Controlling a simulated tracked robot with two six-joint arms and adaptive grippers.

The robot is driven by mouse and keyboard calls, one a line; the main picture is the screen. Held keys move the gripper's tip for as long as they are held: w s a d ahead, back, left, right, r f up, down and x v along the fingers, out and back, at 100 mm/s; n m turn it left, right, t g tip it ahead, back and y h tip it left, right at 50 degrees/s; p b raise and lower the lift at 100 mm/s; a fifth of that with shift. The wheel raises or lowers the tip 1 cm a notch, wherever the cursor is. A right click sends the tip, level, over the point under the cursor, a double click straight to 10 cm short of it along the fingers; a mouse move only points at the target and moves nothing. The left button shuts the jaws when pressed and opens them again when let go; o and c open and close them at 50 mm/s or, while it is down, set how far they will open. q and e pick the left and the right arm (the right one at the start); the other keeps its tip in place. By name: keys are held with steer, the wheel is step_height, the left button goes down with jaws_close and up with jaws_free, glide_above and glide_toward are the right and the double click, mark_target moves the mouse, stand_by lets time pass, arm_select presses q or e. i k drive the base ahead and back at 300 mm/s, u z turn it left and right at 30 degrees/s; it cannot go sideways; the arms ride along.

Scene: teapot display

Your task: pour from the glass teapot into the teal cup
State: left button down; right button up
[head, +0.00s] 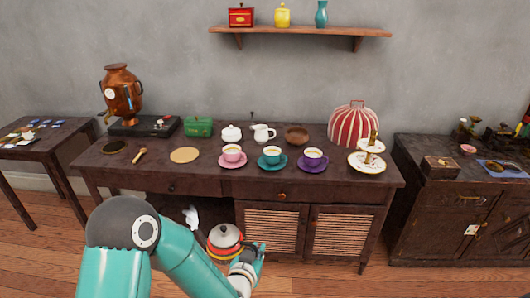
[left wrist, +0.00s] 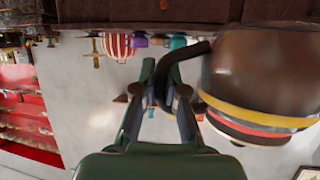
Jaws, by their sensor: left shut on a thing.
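The teapot (head: 224,238) has a rounded body with red and yellow bands, a pale lid and a pale spout to the left. It hangs in front of the table's front edge, below the tabletop, and looks roughly upright. My left gripper (head: 252,262) is at its right side. In the left wrist view, which is upside down, my gripper (left wrist: 163,95) is shut on the teapot's black handle, with the dark brown body (left wrist: 260,75) beside it. The teal cup (head: 271,154) stands on a teal saucer near the table's front edge, its inside pale. My right gripper is out of view.
A pink cup (head: 232,153) stands left of the teal cup and a purple cup (head: 312,157) right of it. Behind are a white creamer (head: 262,134), a white sugar bowl (head: 231,133) and a wooden bowl (head: 297,134). A tiered stand (head: 366,162) is at the right.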

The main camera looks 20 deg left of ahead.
mark_target(275, 157)
steer(key=z, duration=0.1)
steer(key=i, duration=1)
steer(key=u, duration=0.1)
